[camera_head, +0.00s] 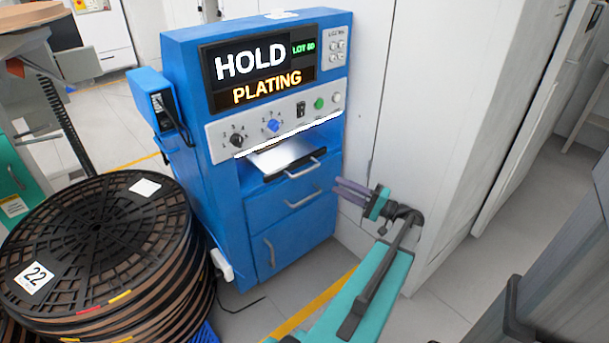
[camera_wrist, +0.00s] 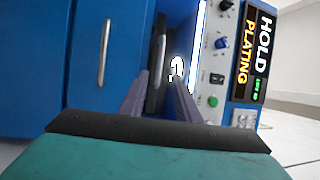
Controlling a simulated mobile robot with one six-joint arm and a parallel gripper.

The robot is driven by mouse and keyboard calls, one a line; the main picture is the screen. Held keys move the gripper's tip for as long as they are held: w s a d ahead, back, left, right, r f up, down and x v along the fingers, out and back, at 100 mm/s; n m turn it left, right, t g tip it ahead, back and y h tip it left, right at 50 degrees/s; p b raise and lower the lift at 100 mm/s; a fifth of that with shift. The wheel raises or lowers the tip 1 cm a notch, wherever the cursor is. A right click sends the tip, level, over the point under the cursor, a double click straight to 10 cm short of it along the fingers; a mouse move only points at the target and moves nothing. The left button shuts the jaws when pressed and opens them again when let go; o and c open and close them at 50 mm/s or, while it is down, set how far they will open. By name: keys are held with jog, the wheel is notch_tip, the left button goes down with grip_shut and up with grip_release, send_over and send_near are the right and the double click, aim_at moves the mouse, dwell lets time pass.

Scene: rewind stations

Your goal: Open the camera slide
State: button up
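The blue inspection machine (camera_head: 225,190) has a recess below its control panel. In it sits what looks like the camera slide (camera_head: 268,175), with a dark front, a bar handle (camera_head: 303,169) and a bright silver plate (camera_head: 280,155) behind. My gripper (camera_head: 338,187) is at the right of the machine front, its two purple fingers pointing at it. In the wrist view my gripper (camera_wrist: 158,78) is open, fingers apart. The slide's handle (camera_wrist: 160,60) appears beyond and between the fingertips; contact cannot be told.
A lower drawer handle (camera_head: 303,198) and a cabinet door handle (camera_head: 269,252) are below the slide. A stack of black reels (camera_head: 100,230) stands at the left. A white wall panel (camera_head: 440,120) is close on the right. A display (camera_head: 260,72) reads HOLD PLATING.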

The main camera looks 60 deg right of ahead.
aim_at(306, 170)
jog(key=shift+w, duration=0.1)
dwell(0.3)
jog(key=w, duration=0.4)
jog(key=w+r+b, duration=0.1)
jog(key=w, duration=0.4)
jog(key=w+a+r, duration=0.1)
jog(key=w, duration=0.3)
jog(key=shift+w+r, duration=0.2)
jog(key=shift+r, duration=0.05)
